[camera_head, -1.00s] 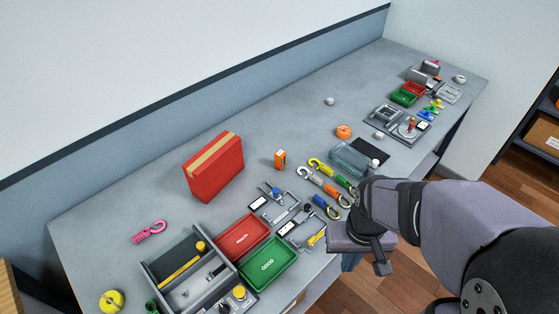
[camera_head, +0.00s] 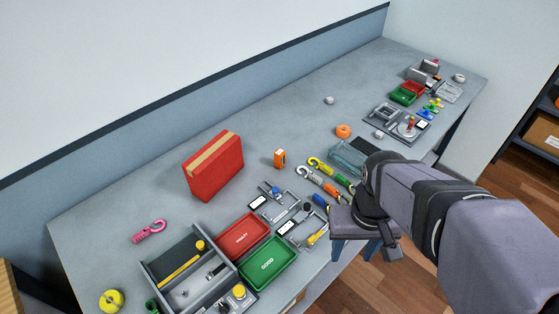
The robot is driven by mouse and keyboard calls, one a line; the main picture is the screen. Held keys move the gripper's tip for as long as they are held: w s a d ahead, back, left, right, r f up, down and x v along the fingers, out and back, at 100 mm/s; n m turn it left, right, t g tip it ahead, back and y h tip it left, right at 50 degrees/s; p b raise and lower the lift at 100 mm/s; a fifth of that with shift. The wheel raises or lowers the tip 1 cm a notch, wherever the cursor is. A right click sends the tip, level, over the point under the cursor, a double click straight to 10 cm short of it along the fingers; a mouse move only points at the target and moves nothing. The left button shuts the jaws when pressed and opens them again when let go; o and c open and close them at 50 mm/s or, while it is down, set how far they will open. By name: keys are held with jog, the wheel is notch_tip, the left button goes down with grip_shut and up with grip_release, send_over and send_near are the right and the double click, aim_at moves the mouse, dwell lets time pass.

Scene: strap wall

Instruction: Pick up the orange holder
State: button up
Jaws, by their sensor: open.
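A small orange block-like piece (camera_head: 280,158) with a dark mark on its face stands upright on the bench, right of the red box; it looks like the orange holder. A rounder orange object (camera_head: 343,131) lies farther back and right. My gripper (camera_head: 354,252) is at the bench's front edge, in front of the hooks and to the right of the green tray. Its blue fingers point down and are apart, with nothing seen between them. It is well away from both orange objects. My arm hides part of the bench's front edge.
A tall red box (camera_head: 214,166) stands left of the orange piece. Several colored hooks (camera_head: 320,166) lie to its right, near a clear bin (camera_head: 348,157). Metal fixtures, a red tray (camera_head: 242,236) and a green tray (camera_head: 267,264) lie in front. The bench behind the orange piece is clear.

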jog(key=w+f+n+t+h+b, duration=0.1)
jog(key=w+n+h+b, duration=0.3)
jog(key=w+n, duration=0.55)
jog(key=n+t+h+b, duration=0.4)
jog(key=n+t+b, duration=0.6)
jog(key=n+b, duration=0.65)
send_over(277, 159)
jog(key=s+a+p, duration=0.2)
jog(key=s+a, duration=0.1)
jog(key=s, duration=0.1)
jog(key=n, duration=0.3)
notch_tip(277, 159, down, 14)
jog(key=shift+a+f+p, duration=0.1)
jog(key=shift+a+p, duration=0.05)
jog(key=shift+p, duration=0.15)
jog(key=shift+p+x, duration=1.05)
jog(key=shift+x, duration=2.65)
jog(key=shift+s, duration=0.1)
jog(key=shift+c, duration=0.3)
